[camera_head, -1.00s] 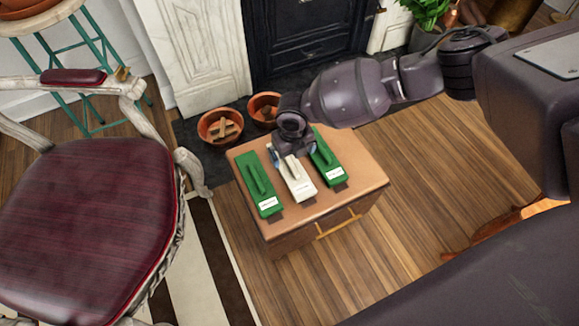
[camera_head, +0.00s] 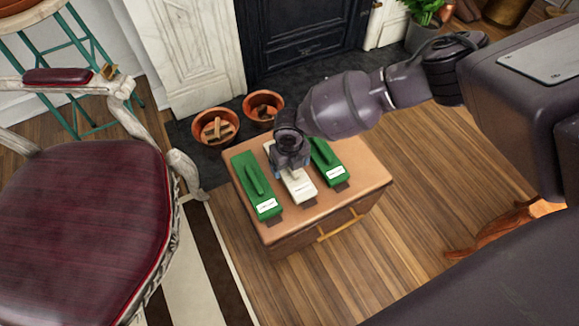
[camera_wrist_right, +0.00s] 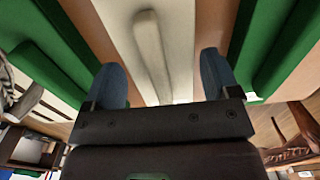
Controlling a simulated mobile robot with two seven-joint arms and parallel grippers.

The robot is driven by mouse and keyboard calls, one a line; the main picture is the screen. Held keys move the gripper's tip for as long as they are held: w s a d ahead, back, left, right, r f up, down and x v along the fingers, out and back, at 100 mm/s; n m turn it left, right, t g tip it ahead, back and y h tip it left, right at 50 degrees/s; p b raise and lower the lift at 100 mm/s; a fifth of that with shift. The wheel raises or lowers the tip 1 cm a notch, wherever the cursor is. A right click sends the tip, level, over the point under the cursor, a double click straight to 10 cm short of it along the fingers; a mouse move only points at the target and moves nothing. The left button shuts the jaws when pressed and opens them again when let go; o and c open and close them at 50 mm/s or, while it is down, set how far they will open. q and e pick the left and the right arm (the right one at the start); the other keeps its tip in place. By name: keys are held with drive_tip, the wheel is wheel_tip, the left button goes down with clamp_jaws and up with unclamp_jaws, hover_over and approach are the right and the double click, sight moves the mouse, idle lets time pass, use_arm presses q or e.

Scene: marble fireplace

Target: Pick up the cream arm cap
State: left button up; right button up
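The cream arm cap (camera_head: 300,187) lies on the small wooden cabinet, between two green caps, with a raised grip along its top. It also fills the middle of the right wrist view (camera_wrist_right: 179,35). My right gripper (camera_head: 292,170) is over the far part of the cream cap and hides it there. In the wrist view its two blue-grey fingers (camera_wrist_right: 163,75) are spread wide, one on each side of the raised grip, with nothing held between them. I cannot tell whether the fingers touch the cap. My left gripper is not in view.
A green cap (camera_head: 257,188) lies left of the cream one and another (camera_head: 328,163) right of it, both close by. The cabinet top (camera_head: 365,177) is bare at the right. Terracotta pots (camera_head: 215,127) stand behind, and a red-seated chair (camera_head: 85,215) is at left.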

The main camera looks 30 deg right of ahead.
drive_tip(key=c, duration=0.6)
drive_tip(key=shift+r, duration=0.5)
use_arm(q)
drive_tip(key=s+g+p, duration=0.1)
drive_tip(key=p, duration=0.5)
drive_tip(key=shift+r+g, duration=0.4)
use_arm(e)
wheel_tip(320, 180, up, 19)
